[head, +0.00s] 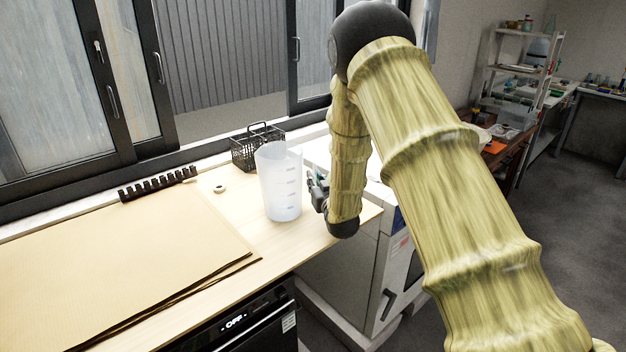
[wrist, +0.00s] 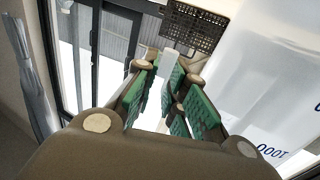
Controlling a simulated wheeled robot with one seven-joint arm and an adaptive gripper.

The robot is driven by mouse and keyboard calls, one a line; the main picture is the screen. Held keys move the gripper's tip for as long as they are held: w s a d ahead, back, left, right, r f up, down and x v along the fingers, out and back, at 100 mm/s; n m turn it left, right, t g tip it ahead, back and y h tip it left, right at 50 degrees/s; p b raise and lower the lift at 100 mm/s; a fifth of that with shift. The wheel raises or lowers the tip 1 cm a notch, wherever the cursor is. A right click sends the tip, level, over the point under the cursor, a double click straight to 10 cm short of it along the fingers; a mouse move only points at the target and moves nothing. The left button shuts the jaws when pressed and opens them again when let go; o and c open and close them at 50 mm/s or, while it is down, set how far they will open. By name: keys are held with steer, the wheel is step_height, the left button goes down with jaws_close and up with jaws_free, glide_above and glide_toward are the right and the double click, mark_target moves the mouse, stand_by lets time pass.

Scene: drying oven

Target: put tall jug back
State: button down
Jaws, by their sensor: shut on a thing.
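The tall jug (head: 280,185) is translucent white with blue graduation marks. It is upright at the right end of the pale wooden worktop (head: 240,200); I cannot tell whether its base touches the wood. My gripper (head: 318,190) is at its right side in the head view, partly hidden by my arm. In the wrist view my gripper (wrist: 170,92) has green finger pads closed around a pale strip that looks like the jug's handle. The jug's wall (wrist: 260,90) fills the right of that view. The handle is hidden in the head view.
A black wire basket (head: 257,145) stands behind the jug, and it shows in the wrist view (wrist: 195,27). A small ring (head: 219,188), a black toothed rack (head: 158,184) and brown sheets (head: 120,255) lie to the left.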

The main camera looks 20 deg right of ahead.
steer(key=shift+f, duration=0.1)
steer(key=c, duration=1.5)
jaws_free()
steer(key=s+b, duration=0.1)
steer(key=s, duration=0.4)
steer(key=s+b, duration=0.2)
steer(key=s, duration=0.4)
steer(key=shift+a+b, duration=0.2)
steer(key=shift+b, duration=0.1)
steer(key=shift+s, duration=0.55)
